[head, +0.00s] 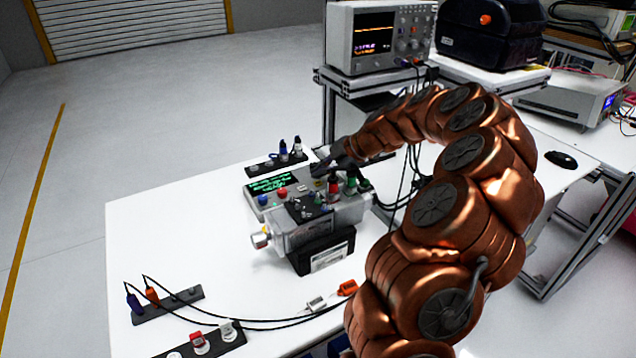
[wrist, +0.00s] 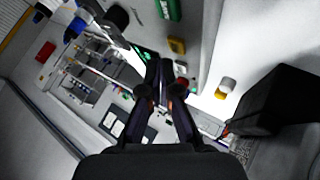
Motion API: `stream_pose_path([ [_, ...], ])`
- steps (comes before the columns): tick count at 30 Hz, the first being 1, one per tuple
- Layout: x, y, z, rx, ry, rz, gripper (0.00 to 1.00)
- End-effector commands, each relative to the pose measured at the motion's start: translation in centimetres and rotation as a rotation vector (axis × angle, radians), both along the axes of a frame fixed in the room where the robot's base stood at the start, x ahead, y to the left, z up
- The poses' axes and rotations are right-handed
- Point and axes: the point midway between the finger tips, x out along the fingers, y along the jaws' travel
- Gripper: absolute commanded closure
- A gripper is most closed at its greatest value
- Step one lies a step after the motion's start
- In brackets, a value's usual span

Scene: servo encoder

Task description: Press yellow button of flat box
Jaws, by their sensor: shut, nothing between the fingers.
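The flat box (head: 252,187) lies on the white table in the head view, grey with green text on its screen. A blue button (head: 263,200) and a red button (head: 282,193) sit on its near side. A small yellow button (head: 318,183) shows at its right part, just below my gripper (head: 322,167). My gripper, also in the wrist view (wrist: 160,68), is shut and empty, with its fingertips close over the box; I cannot tell whether they touch it. In the wrist view a yellow block-like piece (wrist: 177,45) lies just ahead and right of the fingertips.
Connector strips (head: 180,304) with cables lie at the front left. An oscilloscope (head: 375,38) stands behind.

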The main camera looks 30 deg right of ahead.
Motion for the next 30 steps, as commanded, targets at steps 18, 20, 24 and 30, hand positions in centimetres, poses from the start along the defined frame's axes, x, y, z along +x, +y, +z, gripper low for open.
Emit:
stream_pose_path([
  [18,0.0,0.0,-0.12,0.0,0.0,0.0,1.0],
  [20,0.01,0.0,-0.22,0.0,0.0,0.0,1.0],
  [24,0.03,-0.01,-0.48,0.0,-0.001,-0.001,1.0],
  [30,0.04,0.01,-0.75,-0.001,-0.001,0.0,1.0],
])
